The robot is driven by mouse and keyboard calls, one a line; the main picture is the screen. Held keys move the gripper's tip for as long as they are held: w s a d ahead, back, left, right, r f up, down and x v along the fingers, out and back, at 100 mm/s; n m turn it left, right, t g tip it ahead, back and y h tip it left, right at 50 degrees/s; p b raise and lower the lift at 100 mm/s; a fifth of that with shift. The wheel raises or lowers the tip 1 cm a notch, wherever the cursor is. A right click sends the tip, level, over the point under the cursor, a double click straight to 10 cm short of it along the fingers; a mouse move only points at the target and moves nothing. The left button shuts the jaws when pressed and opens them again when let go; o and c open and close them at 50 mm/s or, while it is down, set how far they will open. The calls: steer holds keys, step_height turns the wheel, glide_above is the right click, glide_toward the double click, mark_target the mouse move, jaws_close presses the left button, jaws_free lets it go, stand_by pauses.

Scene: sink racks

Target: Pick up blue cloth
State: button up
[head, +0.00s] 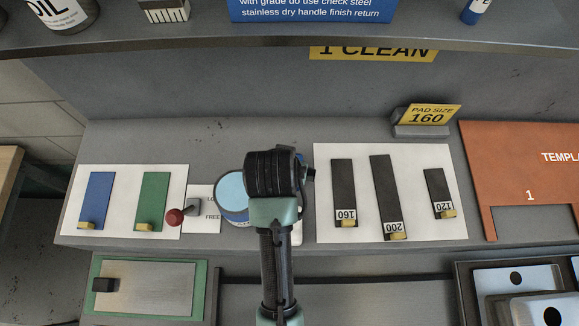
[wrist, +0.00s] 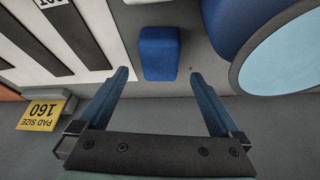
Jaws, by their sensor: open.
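A small blue block-shaped piece (wrist: 160,52), which looks like the folded blue cloth, lies on the grey surface in the wrist view. My gripper (wrist: 158,77) is open, with one blue finger to each side below the piece in the picture. The piece lies just beyond the fingertips, roughly centred between them, and nothing is held. I cannot tell the height gap. In the head view my arm covers the gripper and this spot.
A round blue container with a light blue top (head: 231,190) stands close by, left of my arm. A red-knobbed lever (head: 176,216) is farther left. A white board with black strips (head: 408,170) lies to the right. The PAD SIZE sign (head: 428,115) stands behind it. A shelf (head: 300,45) overhangs the back.

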steer(key=shift+p+x, duration=0.7)
steer(key=shift+x, duration=2)
steer(key=shift+s, duration=0.25)
steer(key=c, duration=1.3)
